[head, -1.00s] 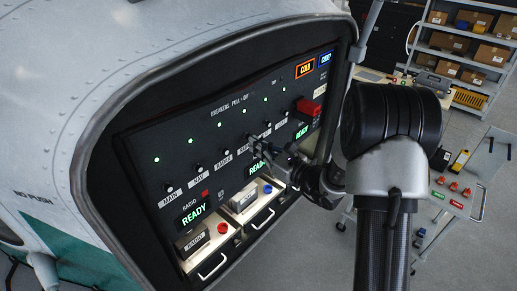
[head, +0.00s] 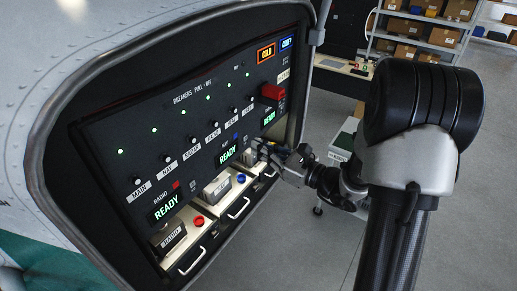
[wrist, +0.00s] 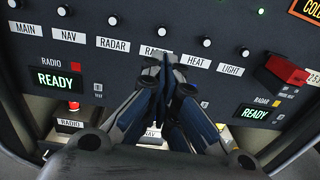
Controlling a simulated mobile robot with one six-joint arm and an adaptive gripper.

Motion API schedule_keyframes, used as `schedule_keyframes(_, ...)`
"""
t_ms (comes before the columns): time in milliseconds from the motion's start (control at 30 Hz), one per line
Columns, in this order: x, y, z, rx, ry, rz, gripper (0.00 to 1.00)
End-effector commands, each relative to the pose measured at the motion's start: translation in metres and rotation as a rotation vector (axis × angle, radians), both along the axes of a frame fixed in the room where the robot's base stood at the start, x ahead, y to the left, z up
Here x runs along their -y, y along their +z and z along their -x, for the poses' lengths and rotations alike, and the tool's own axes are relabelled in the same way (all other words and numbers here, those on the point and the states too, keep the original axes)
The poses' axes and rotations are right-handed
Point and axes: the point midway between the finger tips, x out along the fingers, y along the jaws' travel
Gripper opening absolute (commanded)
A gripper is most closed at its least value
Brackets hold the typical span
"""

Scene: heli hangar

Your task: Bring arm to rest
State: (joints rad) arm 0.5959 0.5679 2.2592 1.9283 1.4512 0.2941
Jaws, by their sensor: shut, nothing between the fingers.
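My gripper (head: 258,150) has its fingers together and empty. In the head view it is in front of the black breaker panel (head: 110,168), below the breaker row and right of the middle green READY display (head: 228,153). My arm reaches in from the right.
Below the panel are drawers with handles (head: 239,208), a RADIO box (head: 172,237) and red and blue buttons. A red switch cover (head: 272,92) is at the panel's right. The bay's metal frame (head: 40,130) surrounds it. Shelves with boxes (head: 425,35) stand behind; grey floor (head: 335,245) is open at right.

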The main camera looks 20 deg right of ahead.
Motion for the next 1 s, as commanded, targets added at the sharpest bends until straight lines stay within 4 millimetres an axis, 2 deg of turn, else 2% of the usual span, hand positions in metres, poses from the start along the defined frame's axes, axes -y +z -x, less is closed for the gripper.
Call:
schedule_keyframes(267, -0.004, 0.0, 0.001, 0.002, 0.011, 0.008, 0.0)
schedule_keyframes(367, -0.026, -0.001, 0.01, 0.015, 0.086, 0.063, 0.0)
schedule_keyframes(433, -0.056, -0.004, 0.026, 0.036, 0.195, 0.146, 0.0)
schedule_keyframes(533, -0.11, -0.018, 0.068, 0.082, 0.412, 0.332, 0.0)
schedule_keyframes(600, -0.141, -0.034, 0.105, 0.124, 0.574, 0.493, 0.0)
schedule_keyframes(700, -0.167, -0.064, 0.16, 0.195, 0.791, 0.735, 0.0)
schedule_keyframes(767, -0.172, -0.085, 0.19, 0.243, 0.911, 0.889, 0.0)
schedule_keyframes(800, -0.172, -0.099, 0.209, 0.278, 0.987, 0.994, 0.0)
schedule_keyframes(867, -0.167, -0.12, 0.234, 0.333, 1.092, 1.156, 0.0)
schedule_keyframes(900, -0.16, -0.134, 0.248, 0.373, 1.157, 1.269, 0.0)
schedule_keyframes(1000, -0.136, -0.164, 0.274, 0.473, 1.297, 1.554, 0.0)
